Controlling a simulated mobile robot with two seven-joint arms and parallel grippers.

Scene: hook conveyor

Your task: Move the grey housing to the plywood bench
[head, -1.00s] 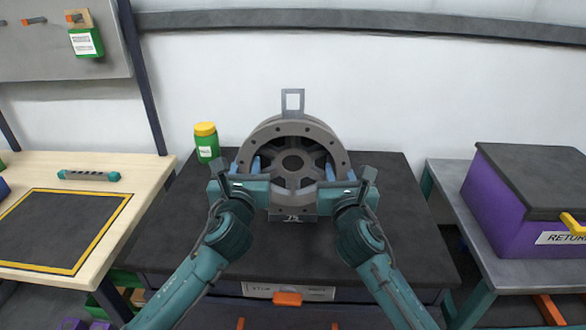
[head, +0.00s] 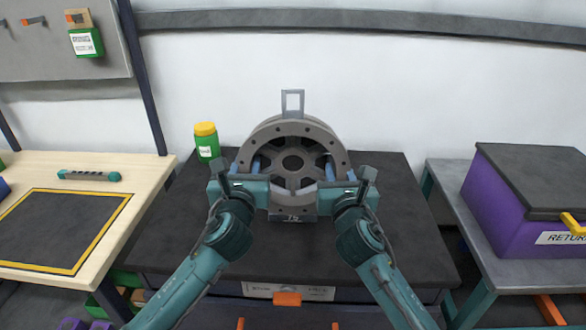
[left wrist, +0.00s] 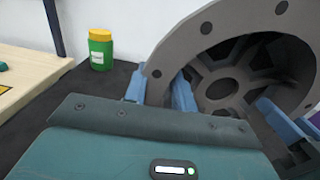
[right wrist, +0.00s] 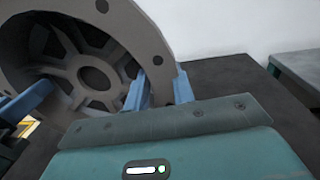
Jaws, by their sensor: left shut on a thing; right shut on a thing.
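The grey housing (head: 292,127) is a round, spoked ring standing upright at the middle of the dark table (head: 380,245), a label plate under its front. It also shows in the left wrist view (left wrist: 185,58) and the right wrist view (right wrist: 150,40). My left gripper (head: 246,167) is shut on the housing's left rim, blue fingers on either side of it. My right gripper (head: 340,170) is shut on the right rim in the same way. The plywood bench (head: 135,172) is at the left, with a yellow-bordered dark mat (head: 60,230) on it. I cannot tell whether the housing touches the table.
A green jar with a yellow lid (head: 206,141) stands on the dark table, left of the housing. A teal tool (head: 90,175) lies at the plywood bench's back. The mat is clear. A purple bin (head: 510,200) stands on a grey table at the right.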

